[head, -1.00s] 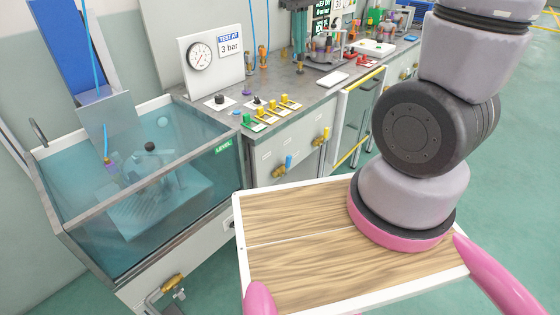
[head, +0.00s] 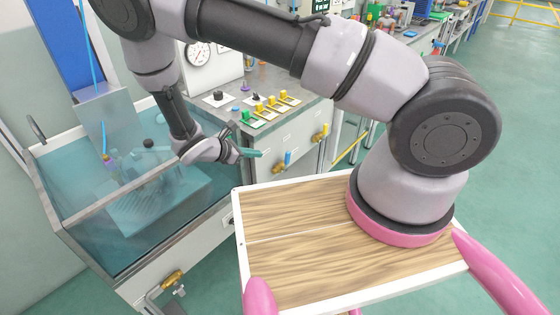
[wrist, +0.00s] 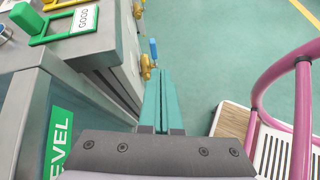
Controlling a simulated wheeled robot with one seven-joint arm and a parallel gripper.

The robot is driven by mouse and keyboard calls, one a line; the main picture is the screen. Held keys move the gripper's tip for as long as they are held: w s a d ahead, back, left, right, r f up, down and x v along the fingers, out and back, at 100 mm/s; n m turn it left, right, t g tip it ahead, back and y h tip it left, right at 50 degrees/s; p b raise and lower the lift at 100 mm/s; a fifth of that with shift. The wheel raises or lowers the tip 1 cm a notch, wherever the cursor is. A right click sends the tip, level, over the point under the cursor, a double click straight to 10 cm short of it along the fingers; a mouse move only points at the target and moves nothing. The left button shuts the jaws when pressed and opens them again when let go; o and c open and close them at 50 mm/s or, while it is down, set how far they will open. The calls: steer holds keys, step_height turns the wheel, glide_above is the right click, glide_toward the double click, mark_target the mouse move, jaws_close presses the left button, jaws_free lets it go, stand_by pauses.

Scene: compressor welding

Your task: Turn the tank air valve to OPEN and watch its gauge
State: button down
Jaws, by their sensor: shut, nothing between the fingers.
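A valve with a blue handle (head: 288,157) and yellow body (head: 280,170) sits on the bench's front panel. Its blue handle also shows in the wrist view (wrist: 153,48), just past my fingertips. I cannot read a label naming it the tank air valve. My gripper (head: 261,153) has teal fingers, shut and empty, pointing at the valve from its left; contact is not visible. The fingers also show in the wrist view (wrist: 160,72).
The water tank (head: 75,215) stands left, under my forearm. Its rim and the bench corner are close to my gripper. Another yellow valve (head: 320,134) is farther right on the panel. A yellow valve (head: 172,280) sits below the tank. Coloured switches (head: 270,103) line the bench top.

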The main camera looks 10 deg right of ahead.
step_height(320, 180, down, 6)
steer(key=r+n+t, duration=0.1)
steer(key=n+t, duration=0.1)
steer(key=n, duration=0.1)
glide_toward(285, 159)
steer(key=x, duration=0.5)
steer(key=shift+d+f, duration=0.1)
steer(key=shift+f, duration=0.2)
steer(key=shift+w+d, duration=0.35)
steer(key=shift+d, duration=0.1)
